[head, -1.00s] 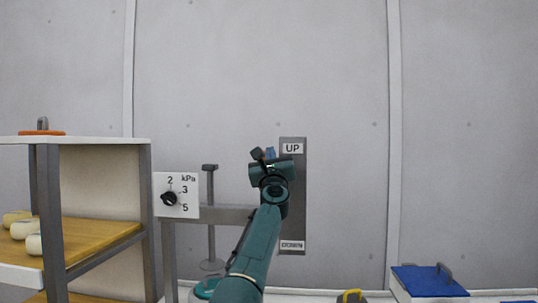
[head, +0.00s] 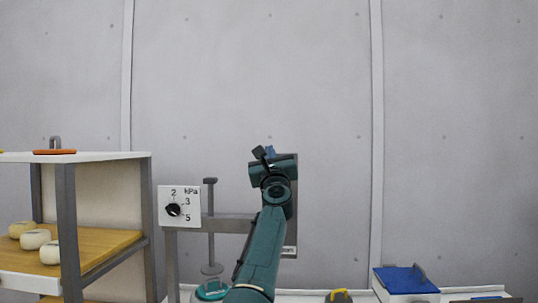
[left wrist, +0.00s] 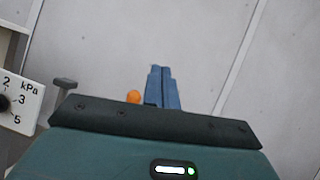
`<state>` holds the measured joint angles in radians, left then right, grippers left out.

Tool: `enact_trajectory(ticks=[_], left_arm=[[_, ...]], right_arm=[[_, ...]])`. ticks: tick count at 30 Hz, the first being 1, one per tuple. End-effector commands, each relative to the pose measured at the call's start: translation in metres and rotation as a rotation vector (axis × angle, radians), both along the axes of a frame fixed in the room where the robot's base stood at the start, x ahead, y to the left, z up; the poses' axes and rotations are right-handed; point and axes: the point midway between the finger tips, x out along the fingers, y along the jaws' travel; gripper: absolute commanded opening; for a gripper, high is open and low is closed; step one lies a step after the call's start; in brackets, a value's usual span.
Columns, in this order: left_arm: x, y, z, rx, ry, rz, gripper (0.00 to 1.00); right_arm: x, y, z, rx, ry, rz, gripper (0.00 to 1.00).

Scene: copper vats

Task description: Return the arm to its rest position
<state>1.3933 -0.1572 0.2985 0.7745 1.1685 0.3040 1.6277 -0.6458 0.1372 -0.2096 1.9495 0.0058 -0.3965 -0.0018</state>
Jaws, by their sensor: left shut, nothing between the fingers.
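My left arm rises from the bottom middle of the head view, and its gripper (head: 264,153) is up in front of the grey switch panel (head: 291,240). The arm covers most of that panel and its UP label is hidden. In the left wrist view the gripper's blue fingers (left wrist: 163,88) are together with nothing between them. A small orange thing (left wrist: 133,97) shows just left of the fingers; I cannot tell what it is. My right gripper is not in view.
A white dial plate (head: 179,206) marked kPa is left of the arm. A shelf rack (head: 66,220) with pale round cheeses (head: 35,239) stands at the left. The upper wall is clear.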

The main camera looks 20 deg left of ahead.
Motion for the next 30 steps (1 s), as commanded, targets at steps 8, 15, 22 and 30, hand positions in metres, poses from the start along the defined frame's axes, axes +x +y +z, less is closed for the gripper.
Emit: enact_trajectory(ticks=[8,15,22,30], left_arm=[[0.000,0.000,0.000,0.000,0.000,0.000,0.00],[0.004,0.003,-0.034,0.097,0.060,0.044,0.00],[-0.002,0.003,-0.180,0.622,0.329,0.219,0.00],[-0.063,-0.023,-0.370,1.400,0.622,0.320,0.00]], right_arm=[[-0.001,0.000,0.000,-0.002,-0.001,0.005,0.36],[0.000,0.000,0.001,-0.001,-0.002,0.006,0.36],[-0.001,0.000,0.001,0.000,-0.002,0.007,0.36],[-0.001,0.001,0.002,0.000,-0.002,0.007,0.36]])
